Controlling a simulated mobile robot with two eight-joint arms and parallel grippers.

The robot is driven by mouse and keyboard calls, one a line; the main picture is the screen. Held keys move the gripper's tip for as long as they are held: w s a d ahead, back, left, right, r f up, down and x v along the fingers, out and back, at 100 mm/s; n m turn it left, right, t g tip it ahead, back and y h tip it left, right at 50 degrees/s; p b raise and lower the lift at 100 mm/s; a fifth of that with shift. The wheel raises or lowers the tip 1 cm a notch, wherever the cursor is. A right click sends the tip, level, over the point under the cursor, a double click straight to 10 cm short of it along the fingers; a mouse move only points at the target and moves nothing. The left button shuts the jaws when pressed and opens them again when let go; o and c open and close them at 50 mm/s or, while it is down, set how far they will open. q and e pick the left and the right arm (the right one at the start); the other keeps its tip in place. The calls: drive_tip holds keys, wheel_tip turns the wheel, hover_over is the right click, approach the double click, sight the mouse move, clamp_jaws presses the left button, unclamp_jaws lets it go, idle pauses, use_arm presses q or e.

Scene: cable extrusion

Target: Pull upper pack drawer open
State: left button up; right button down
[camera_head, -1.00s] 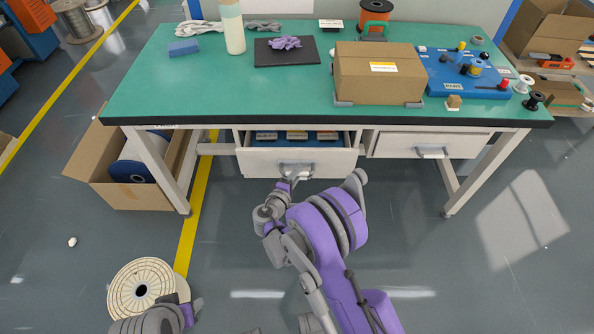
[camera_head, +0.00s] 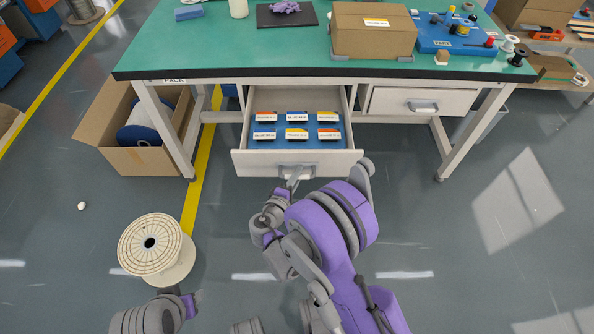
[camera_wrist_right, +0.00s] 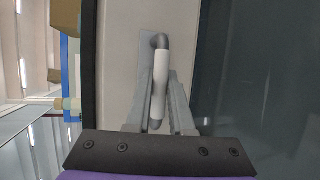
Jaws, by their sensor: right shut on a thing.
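The left drawer (camera_head: 244,164) under the green workbench stands well open in the head view. Two rows of small labelled boxes (camera_head: 296,133) lie on its blue lining. My right gripper (camera_head: 291,181) is at the middle of the drawer front, shut on the drawer handle (camera_head: 308,171). In the right wrist view the white and grey handle (camera_wrist_right: 160,75) stands between the two fingers of this gripper (camera_wrist_right: 159,95). My left gripper (camera_head: 194,302) is low at the left, apart from everything; its fingers are too small and turned to judge.
A second drawer (camera_head: 390,101) to the right is closed. The green bench top (camera_head: 220,50) carries a cardboard box (camera_head: 350,38) and a blue board (camera_head: 440,45). An open carton (camera_head: 110,155) and a cable spool (camera_head: 165,262) stand on the floor at left. Floor at right is clear.

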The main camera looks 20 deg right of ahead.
use_arm(q)
drive_tip(key=shift+s+a+f, duration=0.1)
drive_tip(key=shift+s, duration=0.25)
use_arm(e)
drive_tip(key=shift+s+a, duration=0.25)
drive_tip(key=shift+s, duration=0.55)
drive_tip(key=c, duration=0.8)
unclamp_jaws()
use_arm(q)
drive_tip(key=shift+p+v, duration=0.6)
drive_tip(key=shift+v, duration=0.2)
use_arm(e)
drive_tip(key=v, duration=1)
drive_tip(key=shift+s+a, duration=0.25)
drive_tip(key=shift+s, duration=0.1)
use_arm(q)
drive_tip(key=shift+w, duration=0.15)
use_arm(e)
drive_tip(key=shift+r, duration=0.1)
